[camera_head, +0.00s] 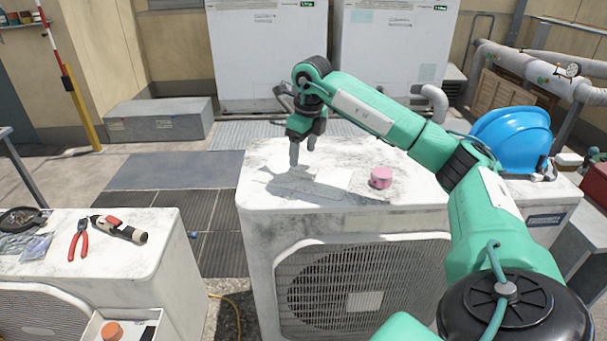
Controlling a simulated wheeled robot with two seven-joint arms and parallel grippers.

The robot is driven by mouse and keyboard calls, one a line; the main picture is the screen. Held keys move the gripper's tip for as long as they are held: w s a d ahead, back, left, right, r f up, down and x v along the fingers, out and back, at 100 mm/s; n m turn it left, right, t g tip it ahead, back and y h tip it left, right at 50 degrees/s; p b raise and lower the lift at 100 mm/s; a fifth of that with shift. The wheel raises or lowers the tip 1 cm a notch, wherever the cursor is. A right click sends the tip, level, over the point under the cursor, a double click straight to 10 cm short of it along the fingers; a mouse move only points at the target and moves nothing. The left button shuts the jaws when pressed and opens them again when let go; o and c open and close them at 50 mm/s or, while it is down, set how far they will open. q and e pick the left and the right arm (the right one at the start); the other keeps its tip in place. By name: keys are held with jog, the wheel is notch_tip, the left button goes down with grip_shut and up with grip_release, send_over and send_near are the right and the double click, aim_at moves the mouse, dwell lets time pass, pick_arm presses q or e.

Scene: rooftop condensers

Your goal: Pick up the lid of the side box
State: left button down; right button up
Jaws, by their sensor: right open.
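A thin, pale flat plate (327,184), which looks like the lid, lies on top of the middle white condenser (262,187). Its edges blend into the white surface, and I cannot tell its full outline. My right gripper (303,155) points down above the condenser top, near the plate's left end. Its fingers are apart with nothing between them. A small white open box (93,328) sits at the side of the left condenser, at the bottom edge of the view. An orange round item (112,331) shows in it. My left gripper is out of view.
A pink roll (381,177) stands on the condenser right of the plate. A blue hard hat (512,139) sits farther right. Red pliers (79,240) and a cylindrical tool (120,229) lie on the left condenser (160,255). A gap with dark mats separates the condensers.

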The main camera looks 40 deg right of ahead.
aim_at(303, 169)
jog(key=shift+d+f, duration=0.1)
jog(key=shift+f, duration=0.3)
jog(key=f, duration=0.2)
jog(key=f+p, duration=0.1)
jog(key=shift+d+f, duration=0.25)
jog(key=shift+f, duration=0.05)
jog(key=shift+w+f, duration=0.1)
jog(key=shift+f, duration=0.3)
jog(key=c, duration=1.3)
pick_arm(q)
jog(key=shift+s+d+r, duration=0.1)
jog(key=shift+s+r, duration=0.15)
